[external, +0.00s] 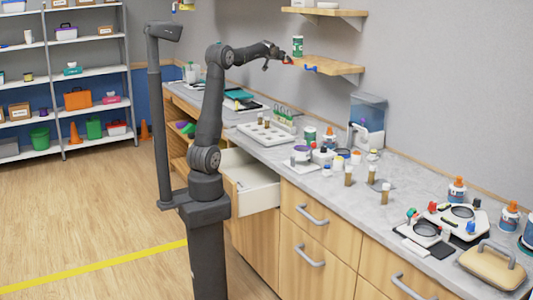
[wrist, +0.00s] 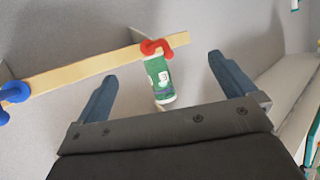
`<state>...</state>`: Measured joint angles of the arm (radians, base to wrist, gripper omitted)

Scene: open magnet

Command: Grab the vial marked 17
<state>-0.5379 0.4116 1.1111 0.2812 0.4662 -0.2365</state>
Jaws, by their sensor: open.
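My gripper (external: 276,59) is raised above the counter, near the left end of the lower wall shelf. In the wrist view my gripper (wrist: 162,68) is open, with nothing between its fingers. Several small amber vials with pale caps stand upright on the counter, such as one vial (external: 348,176), another (external: 371,174) and a third (external: 386,192). More vials (external: 267,122) stand in a white tray (external: 258,136) at the back left. No number can be read on any vial, so I cannot tell which is 17. No vial shows in the wrist view.
The lower shelf (external: 340,68) holds a green-and-white container (external: 298,46), which also shows in the wrist view (wrist: 160,80). A red hook (wrist: 156,47) and a blue hook (wrist: 12,100) are at the shelf edge. Bottles and jars crowd the counter. A drawer (external: 250,190) stands open below.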

